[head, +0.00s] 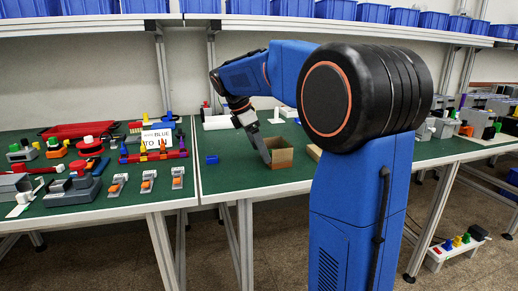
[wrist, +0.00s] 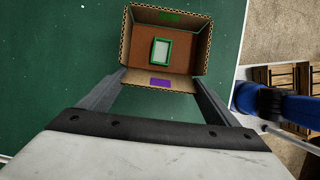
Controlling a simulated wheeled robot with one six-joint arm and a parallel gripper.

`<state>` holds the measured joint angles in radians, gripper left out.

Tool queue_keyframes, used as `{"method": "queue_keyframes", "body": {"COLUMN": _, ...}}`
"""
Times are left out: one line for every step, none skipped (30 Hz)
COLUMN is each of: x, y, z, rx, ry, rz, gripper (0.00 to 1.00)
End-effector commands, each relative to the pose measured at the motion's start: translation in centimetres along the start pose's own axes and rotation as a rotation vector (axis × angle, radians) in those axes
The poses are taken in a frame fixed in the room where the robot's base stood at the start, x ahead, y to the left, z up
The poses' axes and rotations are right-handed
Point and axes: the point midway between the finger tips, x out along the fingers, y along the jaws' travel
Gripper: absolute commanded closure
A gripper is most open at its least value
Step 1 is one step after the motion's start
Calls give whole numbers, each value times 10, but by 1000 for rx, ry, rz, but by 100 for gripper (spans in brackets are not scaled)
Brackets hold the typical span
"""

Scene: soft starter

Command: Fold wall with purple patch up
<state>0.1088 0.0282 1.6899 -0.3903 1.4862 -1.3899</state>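An open cardboard box (head: 281,157) stands on the green table, below my gripper (head: 263,153). In the wrist view the box (wrist: 187,55) shows from above, with a small green-framed pale object (wrist: 161,51) on its brown floor. The wall with the purple patch (wrist: 135,76) is on the near side; its purple patch (wrist: 160,83) faces the camera. I cannot tell whether this wall is upright or leans outward. The opposite wall carries a green patch (wrist: 170,16). My gripper (wrist: 158,88) is open, with one finger near each end of the purple-patch wall. Contact is unclear.
A small blue block (head: 212,160) lies left of the box. On the left table are a red tray (head: 78,130), a sign (head: 157,138) and several switch-like parts. A tan piece (head: 314,152) lies right of the box. The green surface around the box is mostly clear.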

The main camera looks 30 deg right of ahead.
Motion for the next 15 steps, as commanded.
{"method": "queue_keyframes", "body": {"x": 0, "y": 0, "z": 0, "rx": 0, "ry": 0, "rz": 0, "gripper": 38}}
{"method": "queue_keyframes", "body": {"x": 0, "y": 0, "z": 0, "rx": 0, "ry": 0, "rz": 0, "gripper": 38}}
{"method": "queue_keyframes", "body": {"x": 0, "y": 0, "z": 0, "rx": 0, "ry": 0, "rz": 0, "gripper": 38}}
{"method": "queue_keyframes", "body": {"x": 0, "y": 0, "z": 0, "rx": 0, "ry": 0, "rz": 0, "gripper": 38}}
{"method": "queue_keyframes", "body": {"x": 0, "y": 0, "z": 0, "rx": 0, "ry": 2, "rz": 0, "gripper": 38}}
{"method": "queue_keyframes", "body": {"x": 0, "y": 0, "z": 1, "rx": 1, "ry": 7, "rz": 0, "gripper": 38}}
{"method": "queue_keyframes", "body": {"x": 0, "y": 0, "z": 1, "rx": 1, "ry": 13, "rz": -1, "gripper": 38}}
{"method": "queue_keyframes", "body": {"x": 0, "y": 0, "z": 2, "rx": 2, "ry": 23, "rz": -1, "gripper": 38}}
{"method": "queue_keyframes", "body": {"x": 0, "y": 0, "z": 3, "rx": 4, "ry": 41, "rz": -2, "gripper": 38}}
{"method": "queue_keyframes", "body": {"x": 1, "y": 0, "z": 4, "rx": 4, "ry": 56, "rz": -3, "gripper": 38}}
{"method": "queue_keyframes", "body": {"x": 0, "y": 0, "z": 5, "rx": 4, "ry": 75, "rz": -3, "gripper": 38}}
{"method": "queue_keyframes", "body": {"x": 0, "y": 0, "z": 7, "rx": 5, "ry": 102, "rz": -2, "gripper": 38}}
{"method": "queue_keyframes", "body": {"x": 0, "y": 0, "z": 8, "rx": 5, "ry": 122, "rz": -2, "gripper": 38}}
{"method": "queue_keyframes", "body": {"x": 0, "y": 0, "z": 8, "rx": 6, "ry": 143, "rz": -2, "gripper": 39}}
{"method": "queue_keyframes", "body": {"x": 0, "y": 0, "z": 10, "rx": 5, "ry": 170, "rz": -2, "gripper": 39}}
